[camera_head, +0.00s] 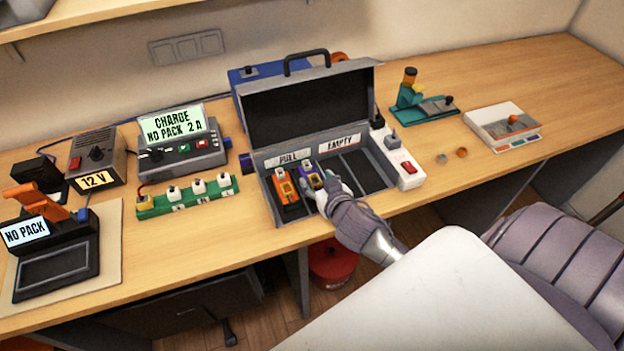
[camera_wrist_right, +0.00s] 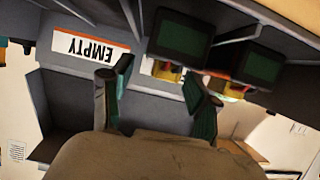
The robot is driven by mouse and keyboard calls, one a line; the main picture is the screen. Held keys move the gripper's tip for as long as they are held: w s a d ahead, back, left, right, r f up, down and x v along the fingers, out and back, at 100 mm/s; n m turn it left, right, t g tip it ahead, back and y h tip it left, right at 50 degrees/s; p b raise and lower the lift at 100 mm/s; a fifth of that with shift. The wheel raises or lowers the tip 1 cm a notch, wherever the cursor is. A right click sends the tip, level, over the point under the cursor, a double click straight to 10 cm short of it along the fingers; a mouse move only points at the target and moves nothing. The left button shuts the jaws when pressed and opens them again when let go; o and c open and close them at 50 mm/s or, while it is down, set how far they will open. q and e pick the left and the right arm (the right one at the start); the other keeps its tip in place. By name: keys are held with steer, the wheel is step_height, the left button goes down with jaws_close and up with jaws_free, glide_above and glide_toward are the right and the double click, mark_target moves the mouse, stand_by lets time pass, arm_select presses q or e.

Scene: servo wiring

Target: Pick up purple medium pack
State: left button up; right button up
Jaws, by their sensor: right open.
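The purple medium pack (camera_head: 311,174) lies in the FULL side of the open grey case (camera_head: 262,205), just right of an orange pack (camera_head: 285,187). My right gripper (camera_head: 324,192) is over the case at the purple pack's near right side and partly covers it. In the right wrist view my right gripper (camera_wrist_right: 157,98) is open, its two fingers apart, with nothing clearly held between them. Two dark-faced blocks show beyond the fingers, with no purple visible on them; I cannot tell contact. My left gripper is not in view.
The EMPTY side (camera_head: 362,172) of the case shows no pack. The raised lid (camera_head: 310,103) stands behind. A white switch strip (camera_head: 408,165) flanks the case on the right, and a green connector board (camera_head: 187,197) lies to its left. Bare table lies at the far right.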

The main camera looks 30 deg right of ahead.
mark_target(313, 176)
steer(key=p+x, duration=0.1)
steer(key=x, duration=0.4)
steer(key=shift+w+a+r+p, duration=0.1)
steer(key=shift+w+a+p, duration=0.05)
steer(key=shift+w+p, duration=0.15)
steer(key=shift+w, duration=0.2)
steer(key=shift+s, duration=0.1)
jaws_close()
